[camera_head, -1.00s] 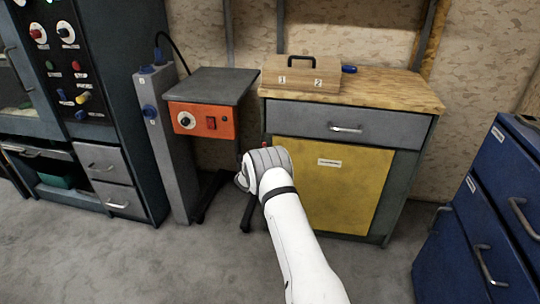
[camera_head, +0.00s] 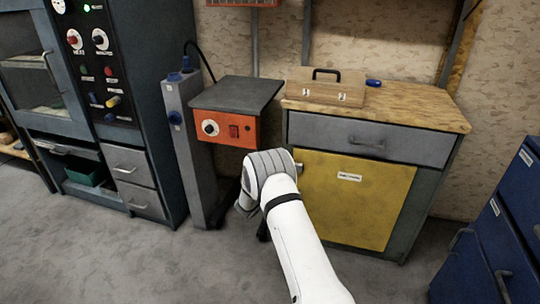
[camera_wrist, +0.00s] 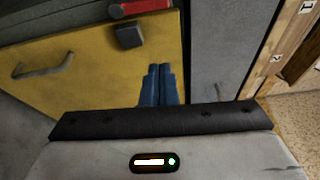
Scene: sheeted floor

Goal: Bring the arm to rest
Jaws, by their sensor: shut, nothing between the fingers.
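My arm reaches up from the bottom of the head view, white with a grey, rounded wrist at its end. The wrist hides the fingers there. In the wrist view my gripper (camera_wrist: 157,86) shows as two blue fingers side by side, shut and empty. Behind them is a yellow panel (camera_wrist: 95,75). In the head view my wrist overlaps the left edge of the yellow cabinet door (camera_head: 355,195); I cannot tell the gap between them.
A workbench cabinet (camera_head: 430,115) carries a wooden box (camera_head: 325,90). Left of it stand an orange-fronted unit (camera_head: 228,130) and a grey post (camera_head: 190,150). A dark control cabinet (camera_head: 150,60) is at left, blue drawers (camera_head: 500,235) at right. Bare grey floor (camera_head: 130,255) lies in front.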

